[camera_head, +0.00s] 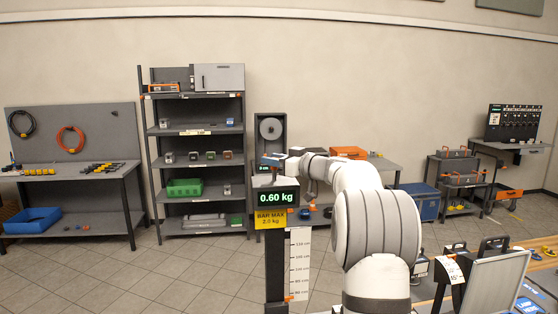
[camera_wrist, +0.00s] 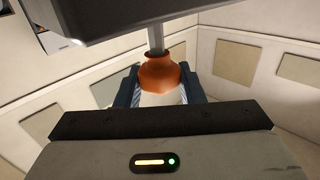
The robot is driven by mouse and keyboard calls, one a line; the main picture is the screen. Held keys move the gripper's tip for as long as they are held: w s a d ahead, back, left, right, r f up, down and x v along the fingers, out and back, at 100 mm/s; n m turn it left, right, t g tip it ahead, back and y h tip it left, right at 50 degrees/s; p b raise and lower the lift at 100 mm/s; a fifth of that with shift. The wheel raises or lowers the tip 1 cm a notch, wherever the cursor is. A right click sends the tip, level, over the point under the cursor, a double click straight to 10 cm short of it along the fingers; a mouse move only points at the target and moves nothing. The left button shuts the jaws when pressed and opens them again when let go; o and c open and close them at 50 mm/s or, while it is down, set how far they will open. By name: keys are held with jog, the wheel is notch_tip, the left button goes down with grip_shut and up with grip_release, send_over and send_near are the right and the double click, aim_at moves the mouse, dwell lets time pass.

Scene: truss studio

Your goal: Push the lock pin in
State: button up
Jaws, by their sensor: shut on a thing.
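In the wrist view, an orange-brown rounded knob (camera_wrist: 160,74), which looks like the lock pin's head, sits on a grey rod (camera_wrist: 155,36). The rod runs up to a dark grey body (camera_wrist: 110,18) that fills the top left. My gripper (camera_wrist: 160,88) has its dark blue fingers on either side of the knob and is shut on it. A pale part shows below the knob between the fingers. How deep the pin sits cannot be seen. In the head view my arm reaches to the top of a dark stand, and the gripper there is too small to read.
The stand carries a display (camera_head: 276,197) reading 0.60 kg, a yellow "BAR MAX 2.0 kg" sign (camera_head: 270,218) and a white height scale (camera_head: 299,263). Shelves (camera_head: 195,131) and a workbench (camera_head: 75,174) stand behind at left. Cases lie on a wooden bench (camera_head: 540,275) at right.

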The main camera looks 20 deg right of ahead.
aim_at(293, 185)
grip_shut()
notch_tip(293, 185, down, 4)
jog(key=b, duration=0.6)
jog(key=shift+r, duration=0.1)
jog(key=shift+o, duration=2)
grip_release()
jog(key=o, duration=0.4)
jog(key=shift+r, duration=0.1)
jog(key=shift+c, duration=0.2)
jog(key=shift+s, duration=0.1)
jog(key=b+v, duration=0.3)
jog(key=v, duration=0.3)
jog(key=shift+s+d+b, duration=0.15)
jog(key=shift+s+b, duration=0.1)
jog(key=shift+b, duration=0.1)
jog(key=shift+s+d, duration=0.3)
jog(key=shift+s, duration=0.15)
